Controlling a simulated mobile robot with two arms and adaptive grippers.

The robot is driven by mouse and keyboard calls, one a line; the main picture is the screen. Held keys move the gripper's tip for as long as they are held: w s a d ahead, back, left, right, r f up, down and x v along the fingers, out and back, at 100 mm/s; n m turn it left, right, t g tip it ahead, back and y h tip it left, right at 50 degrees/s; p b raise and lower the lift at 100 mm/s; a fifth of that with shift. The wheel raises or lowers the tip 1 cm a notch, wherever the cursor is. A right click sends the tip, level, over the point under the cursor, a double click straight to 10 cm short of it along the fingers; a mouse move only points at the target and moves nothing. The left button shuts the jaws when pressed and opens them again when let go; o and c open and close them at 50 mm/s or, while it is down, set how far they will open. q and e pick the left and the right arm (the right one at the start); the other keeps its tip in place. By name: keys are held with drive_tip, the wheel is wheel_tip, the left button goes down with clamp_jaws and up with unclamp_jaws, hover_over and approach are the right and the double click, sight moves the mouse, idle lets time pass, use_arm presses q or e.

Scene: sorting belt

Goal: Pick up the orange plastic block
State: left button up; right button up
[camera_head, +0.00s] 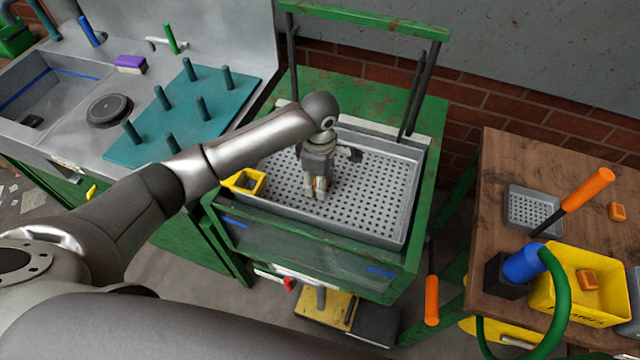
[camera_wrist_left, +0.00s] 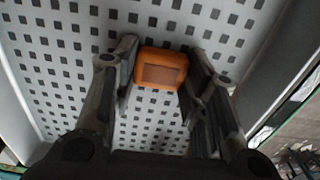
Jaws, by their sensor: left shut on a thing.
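In the wrist view the orange plastic block (camera_wrist_left: 162,72) sits between the two fingertips of my left gripper (camera_wrist_left: 160,75), a finger on each side. The gripper is shut on it. The perforated grey tray floor lies behind the block; I cannot tell whether the block touches it. In the head view my left gripper (camera_head: 318,192) points down into the grey perforated tray (camera_head: 385,195), left of its middle. The fingers mostly hide the block there. My right gripper is not in view.
A small yellow bin (camera_head: 243,181) stands at the tray's left edge, close to the gripper. The green frame (camera_head: 365,20) rises behind. On the wooden table (camera_head: 515,170), one orange block (camera_head: 617,211) lies loose and another (camera_head: 587,280) is in a yellow crate (camera_head: 570,316).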

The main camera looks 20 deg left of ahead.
use_arm(q)
drive_tip(key=shift+c, duration=0.8)
drive_tip(key=shift+r, duration=0.15)
